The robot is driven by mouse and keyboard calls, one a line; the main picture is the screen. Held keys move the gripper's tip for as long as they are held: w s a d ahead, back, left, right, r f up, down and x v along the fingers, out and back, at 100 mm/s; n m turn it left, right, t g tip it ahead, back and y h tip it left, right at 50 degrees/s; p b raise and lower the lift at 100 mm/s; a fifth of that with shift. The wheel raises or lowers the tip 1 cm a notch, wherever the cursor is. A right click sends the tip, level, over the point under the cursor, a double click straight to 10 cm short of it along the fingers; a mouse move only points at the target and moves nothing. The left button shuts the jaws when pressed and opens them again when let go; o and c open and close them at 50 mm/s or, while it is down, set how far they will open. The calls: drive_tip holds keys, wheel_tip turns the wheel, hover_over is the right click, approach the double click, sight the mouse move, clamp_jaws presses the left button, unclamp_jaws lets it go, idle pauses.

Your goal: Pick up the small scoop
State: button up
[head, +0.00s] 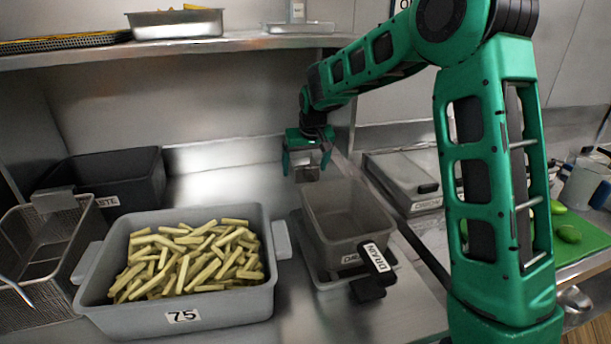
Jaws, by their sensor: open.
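My gripper (306,160) hangs above the steel counter, just behind the grey bin with a black handle. Its two green fingers are apart. A small grey, metal-looking piece (308,174) shows between and just below the fingers. It may be the small scoop, but it is too small to tell, and I cannot tell whether the fingers touch it. No other thing is clearly recognisable as the small scoop.
A grey tub (181,318) of cut fries stands front left, beside a wire fry basket (45,255) and a black bin (110,175). The grey bin (345,232) is right of the tub. A green board (585,245) is far right. A shelf (170,48) runs above.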

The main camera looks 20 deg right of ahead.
drive_tip(key=shift+f, duration=0.1)
drive_tip(key=shift+c, duration=0.6)
drive_tip(key=c, duration=1.7)
drive_tip(key=shift+w+r, duration=0.1)
drive_tip(key=shift+r, duration=0.55)
wheel_tip(320, 180, up, 2)
drive_tip(key=shift+r, duration=0.1)
drive_tip(key=shift+a, duration=0.7)
drive_tip(key=a, duration=1.6)
drive_tip(key=shift+a, duration=0.3)
